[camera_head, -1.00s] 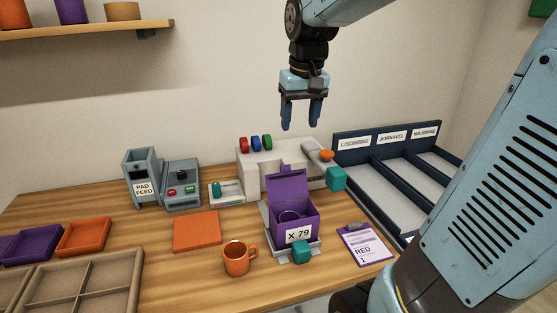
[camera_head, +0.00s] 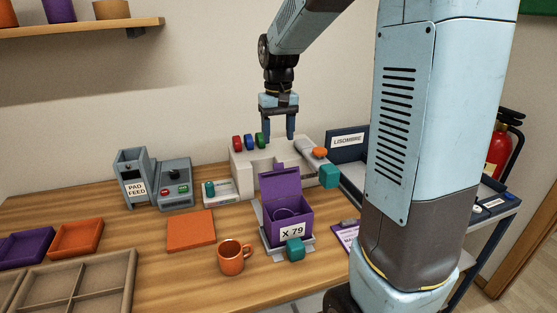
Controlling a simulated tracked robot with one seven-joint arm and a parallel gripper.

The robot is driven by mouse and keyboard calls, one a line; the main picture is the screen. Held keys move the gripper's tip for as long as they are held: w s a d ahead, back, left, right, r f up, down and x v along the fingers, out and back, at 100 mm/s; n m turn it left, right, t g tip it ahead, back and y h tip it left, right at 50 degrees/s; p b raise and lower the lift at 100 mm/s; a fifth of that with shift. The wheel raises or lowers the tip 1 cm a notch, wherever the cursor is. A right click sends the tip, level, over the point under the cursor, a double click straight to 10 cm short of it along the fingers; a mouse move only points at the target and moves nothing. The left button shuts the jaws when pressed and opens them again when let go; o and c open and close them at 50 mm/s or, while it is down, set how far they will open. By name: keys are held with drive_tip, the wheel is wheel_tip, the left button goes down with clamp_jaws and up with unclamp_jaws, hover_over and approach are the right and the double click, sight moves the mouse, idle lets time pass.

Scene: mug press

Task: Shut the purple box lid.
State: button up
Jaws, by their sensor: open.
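The purple box (camera_head: 270,223) stands on a grey platform on the table, with a white label reading "X 79" on its front. Its lid (camera_head: 280,184) is raised upright at the back. A purple round rim, perhaps of a mug, shows inside the box. My gripper (camera_head: 291,136) points down with its two fingers apart and nothing between them. In the picture it is above and behind the box, in front of the white machine (camera_head: 275,158). I cannot tell its exact depth.
An orange mug (camera_head: 232,257) and orange pad (camera_head: 191,230) are left of the box. A teal block (camera_head: 295,249) sits at its front. The grey pad feed device (camera_head: 134,178) is further left. A clipboard (camera_head: 346,236) at right is partly hidden by my arm.

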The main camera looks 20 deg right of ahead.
hover_over(280, 181)
drive_tip(key=w, duration=0.2)
wheel_tip(280, 181, down, 9)
drive_tip(key=shift+d+r, duration=0.1)
drive_tip(key=shift+r, duration=0.05)
drive_tip(key=shift+c, duration=0.4)
clamp_jaws()
